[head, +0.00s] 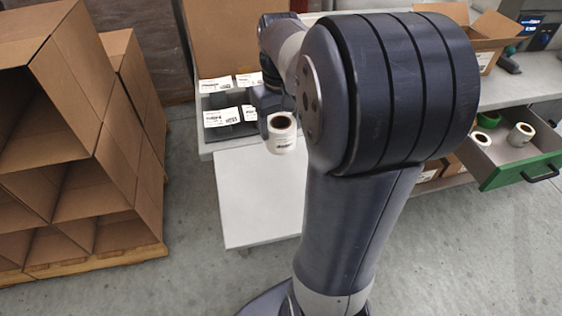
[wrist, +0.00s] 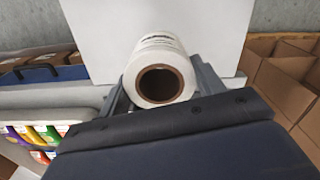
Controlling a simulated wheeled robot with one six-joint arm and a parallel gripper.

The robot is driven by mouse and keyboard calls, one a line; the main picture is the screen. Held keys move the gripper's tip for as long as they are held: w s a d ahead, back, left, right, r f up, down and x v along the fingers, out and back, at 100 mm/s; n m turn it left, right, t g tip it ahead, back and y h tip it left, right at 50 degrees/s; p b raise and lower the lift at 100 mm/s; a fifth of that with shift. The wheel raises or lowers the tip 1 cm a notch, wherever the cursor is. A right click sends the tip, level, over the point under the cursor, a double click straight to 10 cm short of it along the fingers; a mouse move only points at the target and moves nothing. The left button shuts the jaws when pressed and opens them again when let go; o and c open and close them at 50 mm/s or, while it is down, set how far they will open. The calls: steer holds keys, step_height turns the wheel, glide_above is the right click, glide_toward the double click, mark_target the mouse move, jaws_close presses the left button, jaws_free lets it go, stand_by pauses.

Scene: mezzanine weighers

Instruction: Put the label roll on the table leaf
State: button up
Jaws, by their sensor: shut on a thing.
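The label roll (head: 281,133) is white with a brown cardboard core and dark print on its side. My gripper (head: 266,118) is shut on it and appears to hold it above the table leaf. In the wrist view the roll (wrist: 159,74) sits between the two fingers, its core opening facing the camera. The table leaf (head: 255,200) is a plain white panel sticking out from the front of the bench; its bare surface also shows in the wrist view (wrist: 215,30). My arm hides the leaf's right side in the head view.
Black trays with labelled packets (head: 222,117) stand on the bench behind the leaf. An open green-fronted drawer (head: 522,170) at the right holds another roll (head: 521,134) and a green bowl. Stacked cardboard boxes (head: 75,140) stand at the left. The visible leaf is clear.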

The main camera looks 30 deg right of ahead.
step_height(320, 180, down, 8)
steer(key=shift+r, duration=0.1)
steer(key=shift+b, duration=0.35)
steer(key=o, duration=1.1)
steer(key=shift+c, duration=0.2)
step_height(320, 180, up, 12)
steer(key=p, duration=0.1)
steer(key=shift+o, duration=0.2)
steer(key=shift+o, duration=1.4)
